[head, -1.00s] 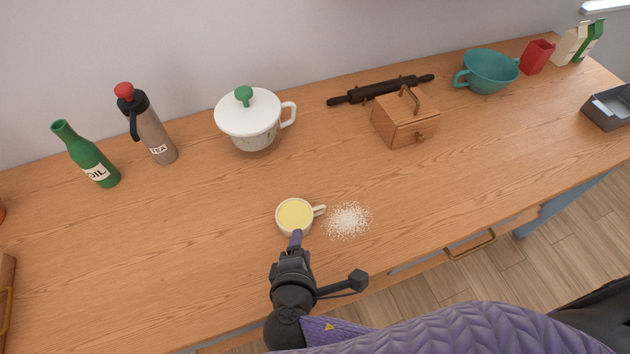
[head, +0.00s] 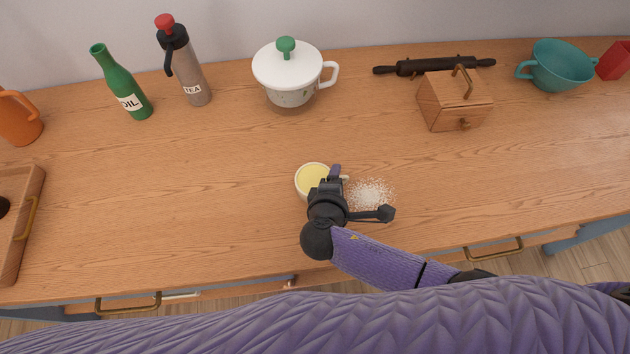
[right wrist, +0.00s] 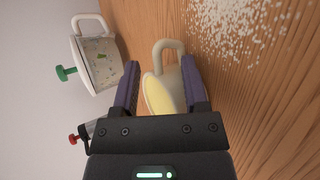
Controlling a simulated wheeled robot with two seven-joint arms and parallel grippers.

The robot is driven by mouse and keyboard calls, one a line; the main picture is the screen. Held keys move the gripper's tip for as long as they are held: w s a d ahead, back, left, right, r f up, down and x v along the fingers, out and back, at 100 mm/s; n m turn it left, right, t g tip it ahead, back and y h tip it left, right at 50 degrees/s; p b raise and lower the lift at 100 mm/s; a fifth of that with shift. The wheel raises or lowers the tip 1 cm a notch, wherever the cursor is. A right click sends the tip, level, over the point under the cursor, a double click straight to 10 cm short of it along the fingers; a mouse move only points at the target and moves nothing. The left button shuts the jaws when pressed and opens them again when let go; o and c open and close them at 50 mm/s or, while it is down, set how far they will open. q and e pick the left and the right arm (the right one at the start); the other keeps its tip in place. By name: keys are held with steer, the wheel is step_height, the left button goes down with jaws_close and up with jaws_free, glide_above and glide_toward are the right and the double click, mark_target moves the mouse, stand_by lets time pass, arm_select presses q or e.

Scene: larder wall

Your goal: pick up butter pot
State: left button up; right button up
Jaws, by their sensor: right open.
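The butter pot, a small cream cup with yellow contents and a side handle, stands upright on the wooden counter in the head view (head: 311,178). It also shows in the right wrist view (right wrist: 161,95), with its handle toward the top. My right gripper (head: 333,176) is at the pot's right side and partly hides the pot and its handle. In the right wrist view my open fingers (right wrist: 160,88) appear on either side of the pot; I cannot tell whether they touch it. My left gripper is not in view.
White powder (head: 371,194) lies right of the pot. Behind stand a lidded white pot (head: 290,80), a flask (head: 188,75), a green oil bottle (head: 123,87), a wooden box (head: 453,100), a rolling pin (head: 420,67) and a teal bowl (head: 560,68). The counter left of the pot is clear.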

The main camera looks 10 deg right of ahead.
steer(key=c, duration=0.7)
jaws_close()
steer(key=shift+s, duration=0.1)
steer(key=shift+f, duration=0.1)
steer(key=shift+s+f, duration=0.1)
